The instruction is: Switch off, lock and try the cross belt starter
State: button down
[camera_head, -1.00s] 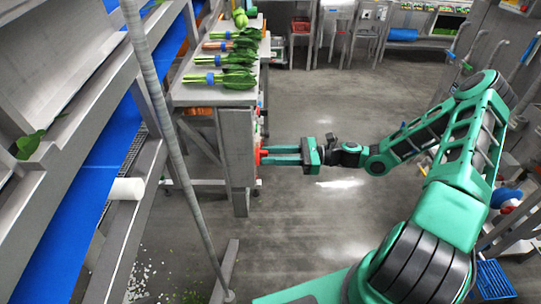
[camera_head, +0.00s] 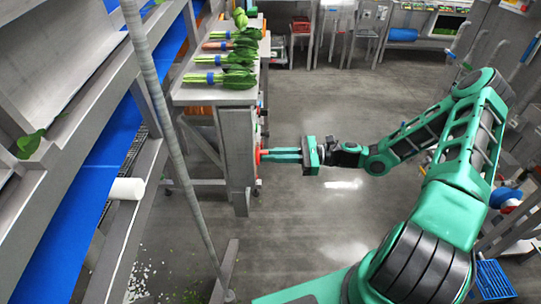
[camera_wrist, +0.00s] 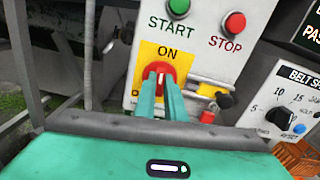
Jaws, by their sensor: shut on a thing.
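The starter box (camera_wrist: 200,50) shows in the wrist view with a green START button (camera_wrist: 178,8) and a red STOP button (camera_wrist: 234,23). Below them is a red rotary switch knob (camera_wrist: 157,70) on a yellow plate (camera_wrist: 146,53) marked ON at its top; the plate's lower lettering is mostly hidden by my fingers. My gripper (camera_wrist: 163,88) is shut on the red knob. In the head view, my gripper (camera_head: 262,156) reaches left to the red knob at the grey post. Beside the knob, on the right, are a yellowish bar (camera_wrist: 212,83) and small black and red parts, unclear.
A belt speed panel (camera_wrist: 285,90) with a black dial stands right of the box. In the head view, a table (camera_head: 215,97) holds bundled greens above the post, a blue belt (camera_head: 75,215) runs at left, and the floor (camera_head: 300,215) below my arm is clear.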

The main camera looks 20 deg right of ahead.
jog(key=shift+s+f+n, duration=0.1)
jog(key=shift+f+n, duration=0.05)
jog(key=shift+n, duration=3.95)
jog(key=shift+f+n, duration=0.1)
jog(key=shift+n, duration=4)
jog(key=c, duration=1.8)
grip_release()
